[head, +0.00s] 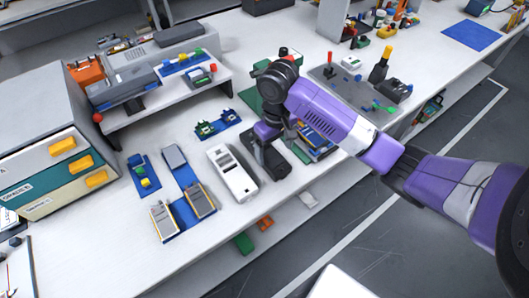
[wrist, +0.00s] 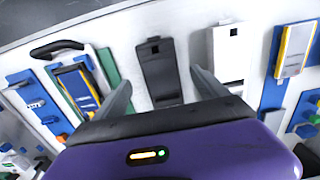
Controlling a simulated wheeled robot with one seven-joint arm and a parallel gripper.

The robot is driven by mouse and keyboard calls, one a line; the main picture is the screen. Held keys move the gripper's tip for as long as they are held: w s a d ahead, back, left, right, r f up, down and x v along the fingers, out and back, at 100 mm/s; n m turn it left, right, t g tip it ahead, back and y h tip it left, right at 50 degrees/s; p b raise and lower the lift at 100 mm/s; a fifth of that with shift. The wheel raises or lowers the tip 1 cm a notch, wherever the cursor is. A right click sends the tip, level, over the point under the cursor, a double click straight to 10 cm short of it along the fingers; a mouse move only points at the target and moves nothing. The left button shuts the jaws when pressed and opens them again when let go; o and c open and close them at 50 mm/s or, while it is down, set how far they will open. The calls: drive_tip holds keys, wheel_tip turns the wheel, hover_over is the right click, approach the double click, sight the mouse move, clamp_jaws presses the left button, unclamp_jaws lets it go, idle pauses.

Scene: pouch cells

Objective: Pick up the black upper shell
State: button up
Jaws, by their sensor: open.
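The black upper shell (wrist: 160,75) lies on the white bench in the wrist view, a flat dark rectangle with a small window near its far end. It lies between my two open fingers (wrist: 150,66) as seen in that view; contact cannot be told. In the head view the black shell (head: 272,162) lies under my gripper (head: 266,131), which hides its upper end. A similar white shell (head: 232,174) lies just left of it, and in the wrist view this white shell (wrist: 229,53) is right of my right finger.
Blue trays with grey and yellow parts (head: 183,212) lie left of the white shell. In the wrist view, a green board with a blue and yellow part (wrist: 76,88) and a black curved handle (wrist: 57,48) lie close left. The bench's front edge runs nearby.

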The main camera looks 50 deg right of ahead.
sight(274, 159)
drive_tip(key=shift+f+p, duration=0.45)
drive_tip(key=shift+f, duration=2.25)
drive_tip(key=c, duration=1.5)
wheel_tip(274, 159, up, 10)
drive_tip(key=shift+r+b, duration=0.1)
drive_tip(key=shift+b, duration=0.2)
drive_tip(key=shift+w, duration=0.1)
